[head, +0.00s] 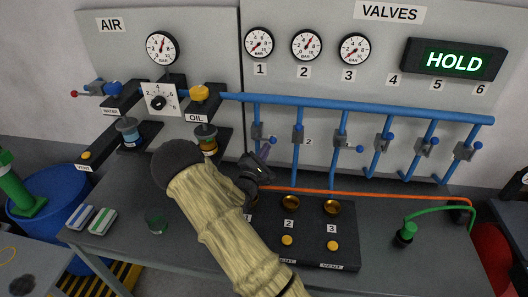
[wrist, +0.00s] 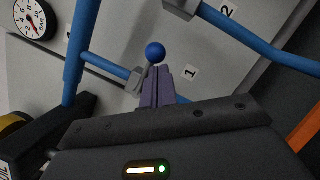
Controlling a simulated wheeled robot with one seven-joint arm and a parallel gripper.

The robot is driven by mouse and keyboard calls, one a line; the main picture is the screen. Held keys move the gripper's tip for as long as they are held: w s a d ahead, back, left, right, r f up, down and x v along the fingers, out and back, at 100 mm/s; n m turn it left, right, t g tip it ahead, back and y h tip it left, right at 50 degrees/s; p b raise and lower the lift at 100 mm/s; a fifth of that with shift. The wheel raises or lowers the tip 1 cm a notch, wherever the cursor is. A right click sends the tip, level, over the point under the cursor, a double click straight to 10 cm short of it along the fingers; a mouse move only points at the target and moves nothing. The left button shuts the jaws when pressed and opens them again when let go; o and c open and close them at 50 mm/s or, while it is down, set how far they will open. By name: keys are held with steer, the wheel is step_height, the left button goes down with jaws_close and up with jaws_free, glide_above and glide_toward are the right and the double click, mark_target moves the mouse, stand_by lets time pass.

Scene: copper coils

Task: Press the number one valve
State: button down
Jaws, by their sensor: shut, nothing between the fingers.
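The number one valve (head: 258,133) is a grey block on the leftmost blue drop pipe, with a blue ball knob on its lever. In the wrist view its blue knob (wrist: 155,53) sits just beyond my fingertips, and the grey valve body (wrist: 137,80) is just left of them. The label 1 (wrist: 190,72) is on the panel to the right. My gripper (head: 265,151) is shut and empty, just below the valve; its purple-grey fingers (wrist: 155,74) also show in the wrist view. I cannot tell whether the fingertips touch the knob.
A blue header pipe (head: 370,108) runs above several similar valves to the right, the number two valve (head: 298,134) closest. A green HOLD display (head: 454,61) hangs at upper right. A black control box (head: 310,258) with yellow buttons stands on the bench below my gripper.

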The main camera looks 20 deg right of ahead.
mark_target(261, 138)
steer(key=shift+s+d+r+n+t, duration=0.1)
steer(key=shift+r+n+t, duration=0.25)
steer(key=shift+n, duration=0.55)
steer(key=r+n+t+y, duration=0.1)
steer(key=n+y, duration=0.1)
steer(key=n, duration=0.4)
steer(key=r+n+t+y, duration=0.2)
steer(key=n, duration=0.4)
steer(key=w+a+r+n+t+y+b, duration=0.1)
steer(key=n, duration=0.5)
steer(key=shift+a+r+t+y, duration=0.1)
steer(key=shift+r+t+y, duration=0.25)
steer(key=shift+r+y, duration=0.05)
steer(key=shift+s, duration=0.1)
